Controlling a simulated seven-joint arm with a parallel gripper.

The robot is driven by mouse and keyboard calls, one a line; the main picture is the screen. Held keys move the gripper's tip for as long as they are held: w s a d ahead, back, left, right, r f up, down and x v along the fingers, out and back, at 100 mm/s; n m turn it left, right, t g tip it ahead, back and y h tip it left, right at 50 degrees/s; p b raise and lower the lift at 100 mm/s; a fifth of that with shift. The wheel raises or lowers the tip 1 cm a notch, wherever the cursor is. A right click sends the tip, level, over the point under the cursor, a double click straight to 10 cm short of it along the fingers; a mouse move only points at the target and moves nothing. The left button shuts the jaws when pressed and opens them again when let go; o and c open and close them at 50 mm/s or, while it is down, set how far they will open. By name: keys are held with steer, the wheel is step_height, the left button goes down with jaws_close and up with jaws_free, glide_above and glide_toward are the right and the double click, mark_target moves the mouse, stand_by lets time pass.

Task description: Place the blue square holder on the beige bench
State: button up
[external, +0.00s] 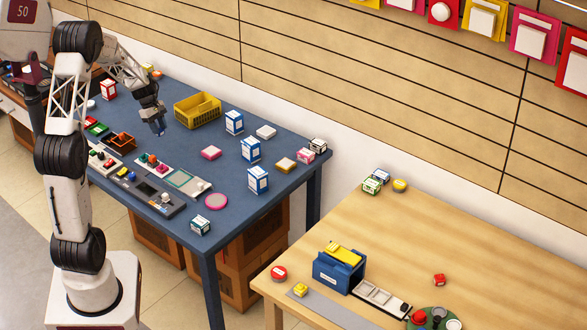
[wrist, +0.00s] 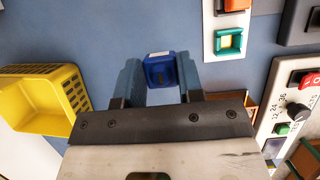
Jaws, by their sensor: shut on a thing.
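The blue square holder (wrist: 161,70) is between the two fingers of my gripper (wrist: 158,78) in the wrist view. The fingers are shut on it. In the external view my gripper (external: 158,127) is over the back left part of the blue table, and the holder is too small there to tell clearly from the fingertips. I cannot tell how high it is above the table. The beige bench (external: 450,248) is at the lower right in the external view, well to the right of my gripper.
The blue table (external: 185,150) carries a yellow basket (external: 197,110), several white-blue boxes, a pink disc (external: 216,201) and control panels. The beige bench holds a blue box (external: 338,272) with a yellow top, a red tin (external: 279,272) and small boxes. Its middle has free room.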

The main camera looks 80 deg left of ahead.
steer(key=shift+f, duration=1.6)
steer(key=shift+f, duration=1.95)
steer(key=shift+f, duration=0.1)
steer(key=o, duration=1)
steer(key=shift+c, duration=0.2)
